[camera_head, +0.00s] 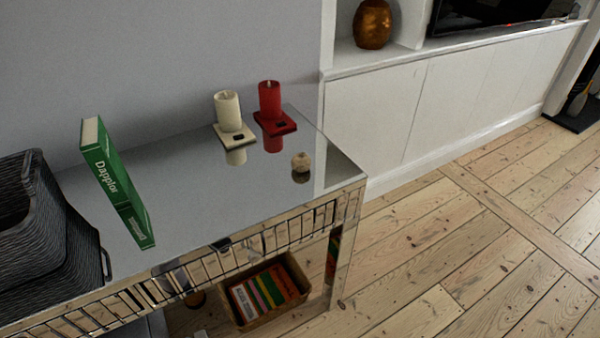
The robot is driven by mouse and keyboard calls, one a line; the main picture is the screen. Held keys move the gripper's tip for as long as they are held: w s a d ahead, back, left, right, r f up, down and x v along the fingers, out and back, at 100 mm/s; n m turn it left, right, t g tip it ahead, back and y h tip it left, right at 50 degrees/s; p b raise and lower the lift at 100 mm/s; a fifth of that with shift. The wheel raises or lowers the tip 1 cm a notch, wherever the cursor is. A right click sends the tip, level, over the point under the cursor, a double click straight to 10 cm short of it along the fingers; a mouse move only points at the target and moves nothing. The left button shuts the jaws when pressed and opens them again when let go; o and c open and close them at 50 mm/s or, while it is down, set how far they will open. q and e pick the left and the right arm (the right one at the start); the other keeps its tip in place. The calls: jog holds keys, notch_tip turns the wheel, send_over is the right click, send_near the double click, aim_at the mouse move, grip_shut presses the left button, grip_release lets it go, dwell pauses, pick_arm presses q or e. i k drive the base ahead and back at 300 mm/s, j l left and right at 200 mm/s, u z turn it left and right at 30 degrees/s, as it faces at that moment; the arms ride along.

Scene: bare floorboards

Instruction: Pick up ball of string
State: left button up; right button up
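A small beige ball of string (300,162) rests on the glossy, mirror-like top of a console table (210,185). It sits near the table's right end, and its reflection shows just below it. Nothing touches it. Neither of my grippers is in view.
A cream candle (228,110) and a red candle (270,100) stand on holders behind the ball. A green book (112,170) stands upright to the left, beside a dark woven basket (30,215). A box of books (262,292) sits below the tabletop. Floorboards (480,250) are clear at right.

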aim_at(301, 162)
jog(key=l+u, duration=0.1)
jog(key=u, duration=0.25)
jog(key=l+u, duration=0.1)
jog(key=u, duration=0.3)
jog(key=l+u, duration=0.4)
jog(key=l, duration=0.35)
jog(key=l+u, duration=0.2)
jog(key=l, duration=0.6)
